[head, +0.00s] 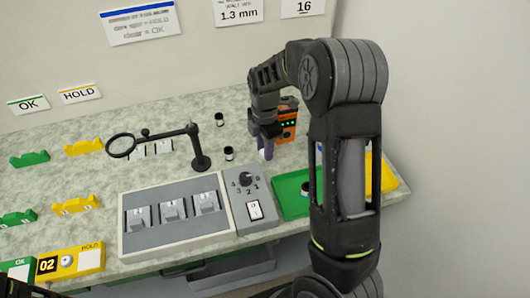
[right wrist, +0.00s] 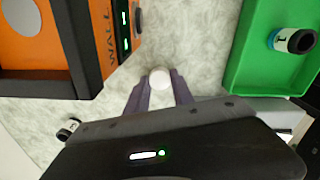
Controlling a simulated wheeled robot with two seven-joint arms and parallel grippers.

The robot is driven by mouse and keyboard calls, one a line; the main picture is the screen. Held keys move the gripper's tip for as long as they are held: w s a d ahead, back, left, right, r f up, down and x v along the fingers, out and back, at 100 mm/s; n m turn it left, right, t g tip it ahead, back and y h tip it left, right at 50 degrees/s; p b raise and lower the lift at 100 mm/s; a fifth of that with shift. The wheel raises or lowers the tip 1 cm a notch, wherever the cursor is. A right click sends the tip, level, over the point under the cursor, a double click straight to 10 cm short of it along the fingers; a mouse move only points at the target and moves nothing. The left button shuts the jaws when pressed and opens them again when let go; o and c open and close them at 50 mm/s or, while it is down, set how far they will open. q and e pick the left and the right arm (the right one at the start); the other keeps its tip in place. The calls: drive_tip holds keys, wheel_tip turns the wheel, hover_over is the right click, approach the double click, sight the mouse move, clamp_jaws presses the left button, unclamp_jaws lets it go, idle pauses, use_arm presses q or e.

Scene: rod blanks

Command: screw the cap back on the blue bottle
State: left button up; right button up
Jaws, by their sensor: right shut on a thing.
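No blue bottle and no screw cap can be made out in either view. My right gripper (head: 266,152) reaches down over the bench beside the orange device, and its purple fingers also show in the right wrist view (right wrist: 160,90). They are shut on a small pale rod (right wrist: 160,78), seen end-on as a white disc between the fingertips. In the head view the rod is mostly hidden by the fingers. A short dark rod with a white and blue band (right wrist: 292,41) lies in the green tray (right wrist: 238,75), right of the gripper. My left gripper is not in view.
The orange device (head: 288,120) stands close behind my right gripper. A magnifier on a stand (head: 201,160), two small black-and-white rods (head: 219,119) and a grey panel with switches and a dial (head: 247,203) are nearby. Yellow and green holders (head: 84,147) stand at left.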

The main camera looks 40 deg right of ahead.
clamp_jaws()
wheel_tip(320, 180, up, 10)
drive_tip(key=shift+b, duration=0.45)
idle(0.7)
